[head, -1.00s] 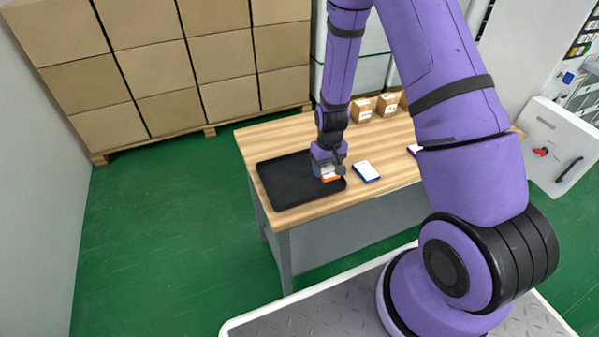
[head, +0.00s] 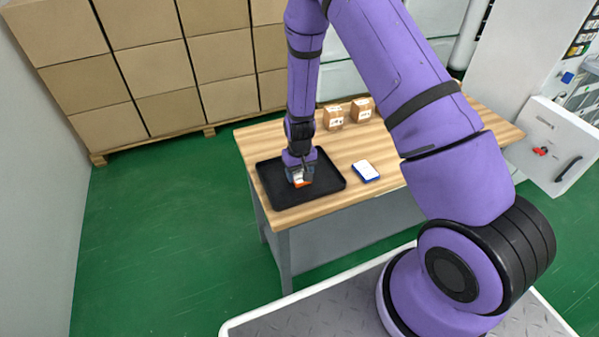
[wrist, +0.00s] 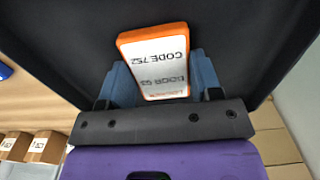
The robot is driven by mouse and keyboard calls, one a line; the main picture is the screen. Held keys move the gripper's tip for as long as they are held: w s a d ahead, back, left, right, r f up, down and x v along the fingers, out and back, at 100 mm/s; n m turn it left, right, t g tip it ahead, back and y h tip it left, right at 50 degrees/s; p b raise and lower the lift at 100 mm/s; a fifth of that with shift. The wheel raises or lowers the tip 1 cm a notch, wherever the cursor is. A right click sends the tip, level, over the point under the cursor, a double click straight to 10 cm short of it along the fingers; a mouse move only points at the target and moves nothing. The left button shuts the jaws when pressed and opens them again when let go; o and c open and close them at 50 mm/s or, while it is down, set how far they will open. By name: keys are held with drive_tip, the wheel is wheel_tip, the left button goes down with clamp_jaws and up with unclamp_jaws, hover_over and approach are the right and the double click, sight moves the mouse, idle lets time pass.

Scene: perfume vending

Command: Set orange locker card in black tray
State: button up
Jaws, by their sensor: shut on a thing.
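The orange locker card (wrist: 153,62) has a white label with printed text reading CODE 752 and a DOOR line. In the head view the card (head: 303,183) shows as a small orange and white patch under my gripper. My gripper (head: 300,177) is shut on the card, with a blue-grey finger on each side of it in the wrist view (wrist: 158,85). The black tray (head: 276,197) lies on the wooden table, and my gripper is over its middle. Whether the card touches the tray floor, I cannot tell.
A blue-edged white card (head: 365,171) lies on the table (head: 345,197) just right of the tray. Small brown boxes (head: 334,117) stand at the table's back. Stacked cartons (head: 170,107) stand behind, left of the table.

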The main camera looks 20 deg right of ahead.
drive_tip(key=shift+f, duration=0.15)
drive_tip(key=o, duration=0.9)
wheel_tip(320, 180, up, 13)
wheel_tip(320, 180, up, 14)
drive_tip(key=r+t, duration=0.1)
hover_over(300, 174)
drive_tip(key=s, duration=0.3)
drive_tip(key=s+d+r+t, duration=0.3)
drive_tip(key=s+r, duration=1.2)
drive_tip(key=r, duration=0.2)
drive_tip(key=shift+t, duration=0.6)
drive_tip(key=s+r, duration=0.1)
drive_tip(key=s, duration=0.3)
drive_tip(key=s+r, duration=0.1)
drive_tip(key=s, duration=0.2)
drive_tip(key=s+r, duration=0.1)
drive_tip(key=s, duration=0.3)
drive_tip(key=shift+s+d+r, duration=0.3)
drive_tip(key=shift+d+r, duration=0.05)
